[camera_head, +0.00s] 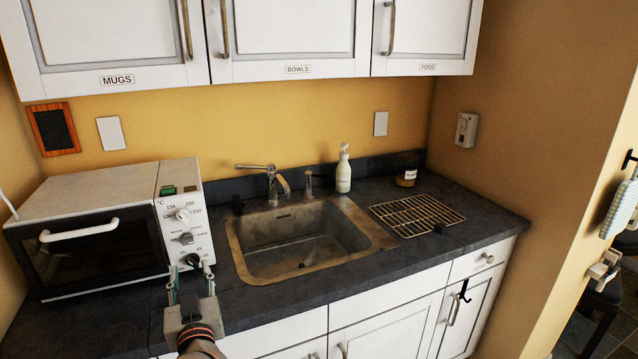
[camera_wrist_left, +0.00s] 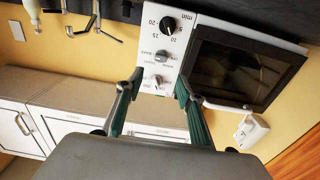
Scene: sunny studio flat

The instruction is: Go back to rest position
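My left gripper (camera_head: 190,272) is in front of the lower right of the white toaster oven (camera_head: 90,193), near its black bottom knob (camera_head: 192,260). Its two fingers are apart with nothing between them. In the left wrist view, which is upside down, the open fingers (camera_wrist_left: 155,88) point towards the oven's control panel (camera_wrist_left: 163,60). The black timer knob (camera_wrist_left: 167,25) shows clear of the fingers there. The oven door (camera_wrist_left: 235,70) is shut. My right gripper is in neither view.
The dark counter (camera_head: 310,300) holds a sink (camera_head: 290,245) with a tap (camera_head: 272,183), a soap bottle (camera_head: 343,172), a jar (camera_head: 406,178) and a wire rack (camera_head: 415,214). White wall cupboards (camera_head: 290,35) hang above. Lower cabinets (camera_head: 385,320) stand below the counter.

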